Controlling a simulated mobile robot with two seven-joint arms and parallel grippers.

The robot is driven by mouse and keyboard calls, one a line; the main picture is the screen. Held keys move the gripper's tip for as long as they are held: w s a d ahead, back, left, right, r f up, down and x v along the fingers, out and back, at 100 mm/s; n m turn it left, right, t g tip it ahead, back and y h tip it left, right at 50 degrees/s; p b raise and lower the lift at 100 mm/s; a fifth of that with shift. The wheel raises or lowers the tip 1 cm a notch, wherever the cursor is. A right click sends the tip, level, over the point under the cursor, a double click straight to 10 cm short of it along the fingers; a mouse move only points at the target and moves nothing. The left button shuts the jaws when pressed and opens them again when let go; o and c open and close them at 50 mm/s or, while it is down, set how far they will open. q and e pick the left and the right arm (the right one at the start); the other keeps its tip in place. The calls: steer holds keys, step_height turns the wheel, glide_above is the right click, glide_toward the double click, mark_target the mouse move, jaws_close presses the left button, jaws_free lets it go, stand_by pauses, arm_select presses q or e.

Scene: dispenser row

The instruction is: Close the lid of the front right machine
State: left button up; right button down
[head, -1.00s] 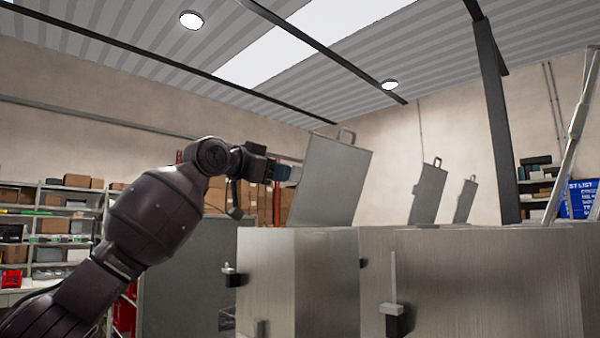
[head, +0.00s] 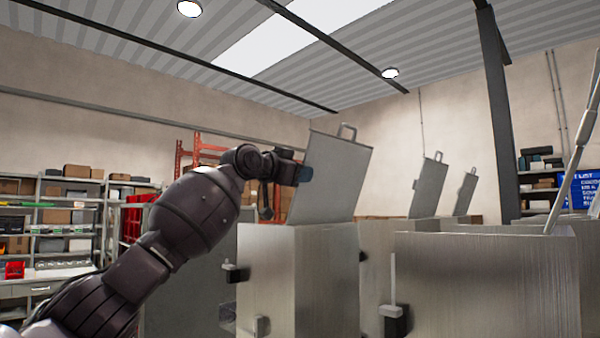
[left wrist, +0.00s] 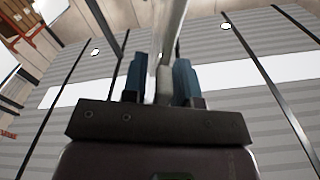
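A steel box machine (head: 267,280) stands in the middle of the head view. Its flat grey lid (head: 335,180) stands open, leaning slightly back, with a handle (head: 347,131) on its top edge. My left gripper (head: 303,174) is at the lid's left edge, about halfway up. In the left wrist view the gripper's two blue fingers (left wrist: 160,82) stand apart on either side of the lid (left wrist: 166,45), seen edge-on. A small gap shows beside the left finger; contact at the right finger is unclear. My right gripper is not in view.
A nearer steel machine (head: 485,290) fills the right, with a thin raised panel (head: 575,140) above it. More open lids (head: 428,188) stand behind. A dark post (head: 497,120) rises at the right. Shelves (head: 60,225) line the left wall.

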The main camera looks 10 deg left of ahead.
arm_select(q)
jaws_close()
steer(key=w+a+r+n, duration=0.1)
steer(key=w+a+n, duration=0.3)
steer(key=a+n, duration=0.2)
steer(key=shift+w+a+n, duration=0.25)
steer(key=shift+a+n, duration=0.15)
steer(key=shift+n, duration=0.2)
stand_by(0.3)
steer(key=shift+o, duration=1.4)
jaws_free()
